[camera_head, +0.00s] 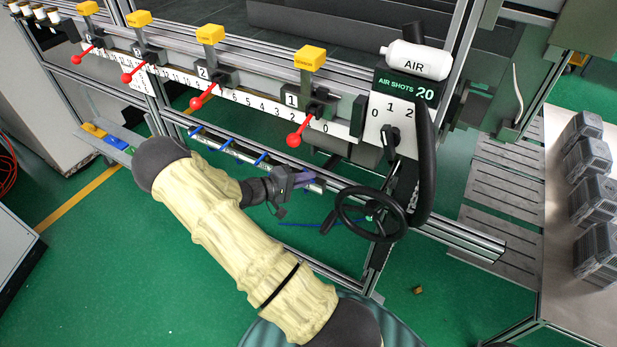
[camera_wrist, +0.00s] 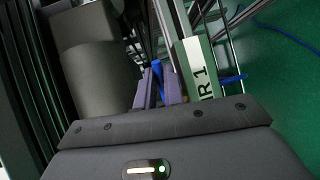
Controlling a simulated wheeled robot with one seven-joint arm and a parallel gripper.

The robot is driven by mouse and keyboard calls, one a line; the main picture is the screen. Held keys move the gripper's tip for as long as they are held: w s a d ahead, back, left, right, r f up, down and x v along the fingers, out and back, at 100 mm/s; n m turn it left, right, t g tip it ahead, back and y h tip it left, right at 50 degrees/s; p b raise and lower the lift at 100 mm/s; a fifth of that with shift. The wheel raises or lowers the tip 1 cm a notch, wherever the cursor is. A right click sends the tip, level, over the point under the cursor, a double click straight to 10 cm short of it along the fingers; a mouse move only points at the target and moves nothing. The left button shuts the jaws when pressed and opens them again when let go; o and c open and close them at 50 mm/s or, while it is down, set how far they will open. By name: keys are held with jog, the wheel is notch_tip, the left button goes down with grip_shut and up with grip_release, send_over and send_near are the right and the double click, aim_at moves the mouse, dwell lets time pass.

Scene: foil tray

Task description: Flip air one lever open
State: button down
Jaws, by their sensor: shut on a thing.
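My gripper (camera_head: 308,179) is at the lower rail, left of the black handwheel, in the head view. In the wrist view its two purple fingers (camera_wrist: 159,88) are shut on a blue lever (camera_wrist: 158,72). Only a narrow strip of the lever shows between and beyond the fingers. Beside it on the right is a green and white label (camera_wrist: 204,75) reading "R 1", with its start hidden, matching air one. In the head view the held lever cannot be made out behind the gripper.
Several other blue levers (camera_head: 227,144) line the lower rail to the left. Red-knobbed levers (camera_head: 294,140) stick out above my arm. The black handwheel (camera_head: 371,214) is close on the gripper's right. A panel marked "AIR SHOTS 20" (camera_head: 407,87) stands above it.

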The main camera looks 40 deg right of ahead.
jog(key=m+g+y, duration=0.1)
jog(key=m+g, duration=0.1)
jog(key=w+a+m+g+y+b, duration=0.1)
jog(key=m+g+y, duration=0.1)
jog(key=g, duration=0.1)
jog(key=w+m+g+y+b, duration=0.1)
jog(key=m+g, duration=0.2)
jog(key=shift+a, duration=0.35)
jog(key=shift+g+y, duration=0.3)
jog(key=c, duration=1.8)
grip_release()
jog(key=shift+a, duration=0.15)
